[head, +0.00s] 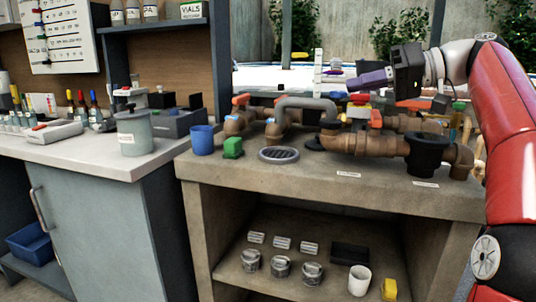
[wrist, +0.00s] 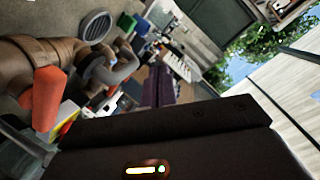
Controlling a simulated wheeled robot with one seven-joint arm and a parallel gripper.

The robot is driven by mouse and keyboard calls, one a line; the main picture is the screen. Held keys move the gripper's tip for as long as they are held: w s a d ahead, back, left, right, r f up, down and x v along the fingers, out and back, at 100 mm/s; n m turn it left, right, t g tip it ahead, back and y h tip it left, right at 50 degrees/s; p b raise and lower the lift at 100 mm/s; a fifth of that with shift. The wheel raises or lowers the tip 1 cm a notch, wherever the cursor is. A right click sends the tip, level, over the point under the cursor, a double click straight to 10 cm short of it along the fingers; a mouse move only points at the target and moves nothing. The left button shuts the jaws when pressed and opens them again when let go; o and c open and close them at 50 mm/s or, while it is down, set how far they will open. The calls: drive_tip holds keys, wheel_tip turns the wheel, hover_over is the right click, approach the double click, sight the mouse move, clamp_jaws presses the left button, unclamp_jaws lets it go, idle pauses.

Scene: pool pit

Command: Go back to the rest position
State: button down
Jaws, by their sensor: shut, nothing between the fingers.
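My gripper (head: 350,84) is raised above the pipework on the concrete counter, at the upper right of the head view. Its purple fingers point left, and its black body joins my red arm at the right edge. The fingers look together with nothing held. In the wrist view the purple fingers (wrist: 165,85) show past the dark gripper body, tilted in the picture. The brown pipe assembly (head: 345,143) with red handles lies below the gripper, and it also shows at the left of the wrist view (wrist: 35,55).
A blue cup (head: 202,140), a green block (head: 233,148) and a round grate (head: 278,155) stand on the counter (head: 300,180). A shelf below holds metal caps, a white cup (head: 359,280) and a yellow block (head: 389,289). A grey bench (head: 90,155) with bottles stands left.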

drive_tip(key=s+a+f+m+h, duration=0.4)
drive_tip(key=a+f+m+h, duration=0.15)
drive_tip(key=a+f, duration=0.5)
drive_tip(key=s+d+f+h, duration=0.4)
drive_tip(key=s+f, duration=0.6)
drive_tip(key=f, duration=0.3)
drive_tip(key=s+d+f+m+t+h, duration=0.1)
drive_tip(key=s+d+f+h, duration=0.3)
drive_tip(key=s+f, duration=0.7)
wheel_tip(320, 180, down, 3)
drive_tip(key=shift+d+r, duration=0.1)
drive_tip(key=shift+d, duration=0.05)
drive_tip(key=shift+s+h, duration=0.1)
drive_tip(key=shift+h, duration=0.15)
